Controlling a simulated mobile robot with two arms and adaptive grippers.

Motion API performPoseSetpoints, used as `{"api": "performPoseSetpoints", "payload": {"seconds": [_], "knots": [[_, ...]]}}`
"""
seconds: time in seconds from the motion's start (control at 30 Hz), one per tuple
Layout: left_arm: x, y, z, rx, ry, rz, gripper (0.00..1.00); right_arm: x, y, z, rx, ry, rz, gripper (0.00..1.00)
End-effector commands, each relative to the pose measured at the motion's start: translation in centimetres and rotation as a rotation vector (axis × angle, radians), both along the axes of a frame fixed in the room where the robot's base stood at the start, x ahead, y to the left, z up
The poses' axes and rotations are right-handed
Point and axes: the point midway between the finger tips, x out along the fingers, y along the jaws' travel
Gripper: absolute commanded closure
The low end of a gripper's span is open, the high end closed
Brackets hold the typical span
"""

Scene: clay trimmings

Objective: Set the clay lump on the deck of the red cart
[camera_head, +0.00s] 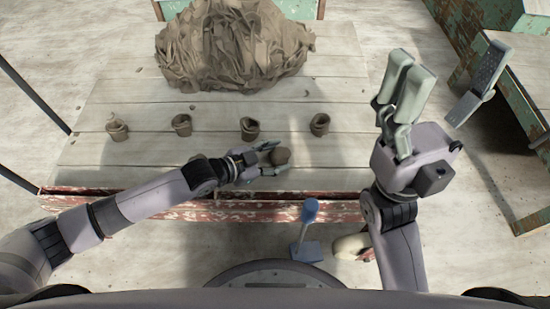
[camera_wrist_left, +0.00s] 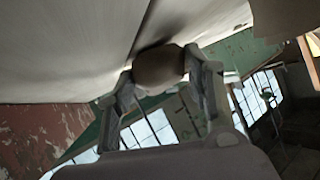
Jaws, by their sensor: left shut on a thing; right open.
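The clay lump (camera_head: 281,156) is a small, rounded brown piece. My left gripper (camera_head: 272,158) is shut on it over the front of the red cart's deck, near the red front edge. In the left wrist view the lump (camera_wrist_left: 158,68) sits between both fingers, close to the pale deck surface. I cannot tell for sure if it touches. The red cart (camera_head: 200,208) has a grey plank deck (camera_head: 210,117) and a chipped red rim. My right gripper (camera_head: 455,65) is open and empty, raised to the right of the deck.
Several small clay pots (camera_head: 183,125) stand in a row across the deck, behind the lump. A large heap of clay trimmings (camera_head: 232,50) fills the back. A blue lever (camera_head: 309,212) stands in front of the cart. A green-sided table (camera_head: 520,75) is at the right.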

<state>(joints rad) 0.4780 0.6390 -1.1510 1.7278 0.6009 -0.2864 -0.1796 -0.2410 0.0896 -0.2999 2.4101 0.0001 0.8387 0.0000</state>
Motion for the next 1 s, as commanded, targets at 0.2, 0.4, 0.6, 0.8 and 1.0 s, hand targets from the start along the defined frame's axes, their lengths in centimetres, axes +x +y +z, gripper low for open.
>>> {"api": "performPoseSetpoints", "payload": {"seconds": [0.2,0.4,0.6,0.8,1.0], "knots": [[0.05,-0.06,0.17,-0.003,-0.003,-0.001,0.85,0.00,0.00,0.08,0.000,0.000,0.000,0.29],[0.03,-0.04,-0.16,-0.002,-0.003,0.000,0.48,0.02,0.03,0.12,-0.001,-0.003,0.000,0.29],[0.03,-0.03,-0.17,-0.001,-0.002,0.000,0.35,0.00,0.03,0.10,-0.001,-0.003,0.000,0.29],[0.03,-0.03,-0.16,-0.001,-0.002,0.000,0.32,0.00,0.03,0.10,-0.001,-0.003,0.000,0.29],[0.04,-0.02,0.30,-0.002,-0.003,0.000,0.32,-0.03,0.03,0.35,-0.001,-0.004,0.000,0.29]]}}
